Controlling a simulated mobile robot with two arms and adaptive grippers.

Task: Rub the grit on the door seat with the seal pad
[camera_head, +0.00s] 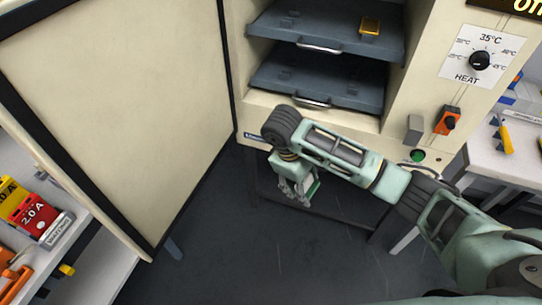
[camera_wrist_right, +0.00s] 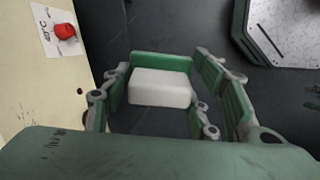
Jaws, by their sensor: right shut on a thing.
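The seal pad (camera_wrist_right: 160,88) is a white block with a green backing, seen between the fingers of my right gripper (camera_wrist_right: 165,95) in the right wrist view. That gripper is shut on it. In the head view my right gripper (camera_head: 298,188) hangs in front of the cabinet, below its lower front edge, with a bit of the pad's green showing. The cabinet door (camera_head: 120,90) stands wide open at the left, with a dark strip along its border. The door seat (camera_head: 262,108) is the cream frame around the cabinet opening, partly hidden by my right arm. I cannot make out grit on it.
The cabinet holds two dark trays (camera_head: 340,88), with a yellow item (camera_head: 370,25) on the upper one. A heat dial (camera_head: 479,61) and an orange switch (camera_head: 447,121) are on the right panel. Shelves flank both sides. The dark floor (camera_head: 230,240) is clear between them.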

